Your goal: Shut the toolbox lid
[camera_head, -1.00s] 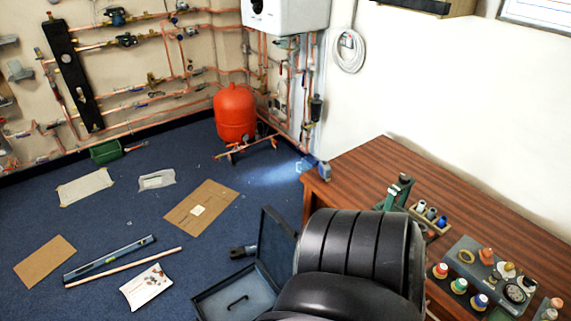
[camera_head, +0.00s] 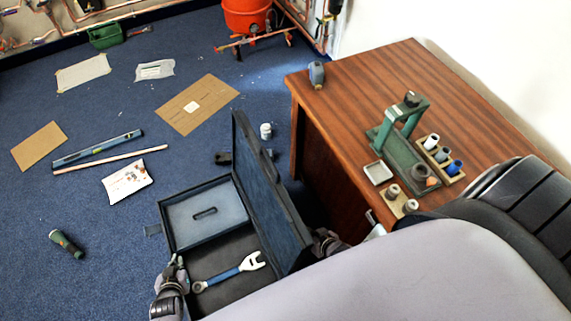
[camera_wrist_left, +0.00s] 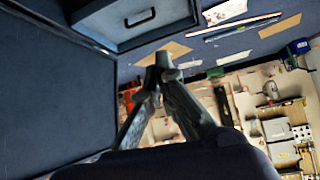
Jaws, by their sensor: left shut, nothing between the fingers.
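The dark blue toolbox (camera_head: 165,222) is on the floor at the lower middle of the head view. Its lid (camera_head: 262,185) stands up, open, on the right side of the box. Inside are a shallow tray (camera_head: 180,212) with a handle and a blue-handled wrench (camera_head: 226,277). In the left wrist view the lid (camera_wrist_left: 50,90) fills the left and the tray (camera_wrist_left: 110,32) is at the top. My left gripper (camera_head: 176,264) is shut and empty at the box's left edge; its fingers also show in the wrist view (camera_wrist_left: 160,65). My right gripper (camera_head: 326,241) is partly hidden behind the lid.
A wooden desk (camera_head: 350,85) with a green press stands right of the lid. A white jar (camera_head: 266,131) is on the floor behind the lid. A green torch-like item (camera_head: 66,243) lies left. Cardboard (camera_head: 198,104) and a level (camera_head: 97,149) lie on the floor.

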